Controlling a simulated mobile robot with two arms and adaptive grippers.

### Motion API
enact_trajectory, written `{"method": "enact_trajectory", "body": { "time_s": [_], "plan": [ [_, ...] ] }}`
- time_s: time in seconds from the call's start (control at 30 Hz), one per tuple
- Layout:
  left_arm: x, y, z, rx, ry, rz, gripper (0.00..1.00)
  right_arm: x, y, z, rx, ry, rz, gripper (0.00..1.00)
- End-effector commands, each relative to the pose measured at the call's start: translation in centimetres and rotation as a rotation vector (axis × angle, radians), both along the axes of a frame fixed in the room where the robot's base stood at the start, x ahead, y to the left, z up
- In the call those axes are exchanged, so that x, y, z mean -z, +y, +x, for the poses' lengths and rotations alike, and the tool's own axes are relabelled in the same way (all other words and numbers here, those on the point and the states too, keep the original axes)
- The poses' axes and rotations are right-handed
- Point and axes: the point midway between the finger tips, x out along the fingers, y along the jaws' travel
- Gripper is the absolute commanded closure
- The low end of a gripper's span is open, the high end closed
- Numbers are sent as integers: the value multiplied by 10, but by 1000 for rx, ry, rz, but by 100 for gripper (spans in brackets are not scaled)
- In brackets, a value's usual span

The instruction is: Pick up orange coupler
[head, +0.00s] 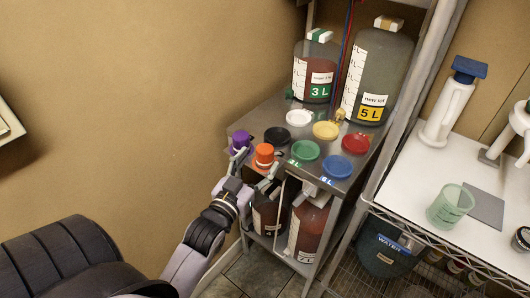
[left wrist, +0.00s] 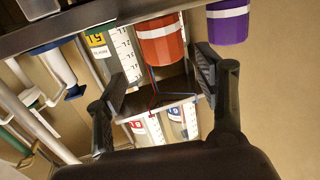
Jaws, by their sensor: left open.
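The orange coupler (head: 264,155) is a short orange cylinder at the front edge of the metal shelf top. In the left wrist view the orange coupler (left wrist: 160,42) shows large, with a pale band, above the gap between the fingers. My left gripper (head: 255,170) is open, with its fingers near the coupler at the shelf's front edge. In the left wrist view the left gripper (left wrist: 162,85) has its fingers spread wide with nothing held between them. I cannot tell whether a finger touches the coupler. My right gripper is not in view.
A purple coupler (head: 240,141) stands close left of the orange one. Black (head: 277,135), green (head: 305,151) and other coloured lids lie on the metal shelf (head: 262,117). Large bottles (head: 316,65) stand behind, with more below. A white table (head: 480,160) is at right.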

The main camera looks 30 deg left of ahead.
Motion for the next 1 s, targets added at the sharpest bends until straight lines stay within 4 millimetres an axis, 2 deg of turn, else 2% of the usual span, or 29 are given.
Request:
{"method": "enact_trajectory", "body": {
  "time_s": [0.23, 0.5, 0.8, 1.0],
  "plan": [
    [0, 5, 18, 1, -1, 2, 36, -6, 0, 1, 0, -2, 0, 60],
    [4, 14, 54, 0, -2, 1, 36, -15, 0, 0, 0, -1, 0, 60],
    [5, 14, 58, 0, 0, 1, 36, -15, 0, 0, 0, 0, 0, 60],
    [5, 14, 58, 0, 0, 1, 50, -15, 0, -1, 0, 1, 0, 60]
  ]
}}
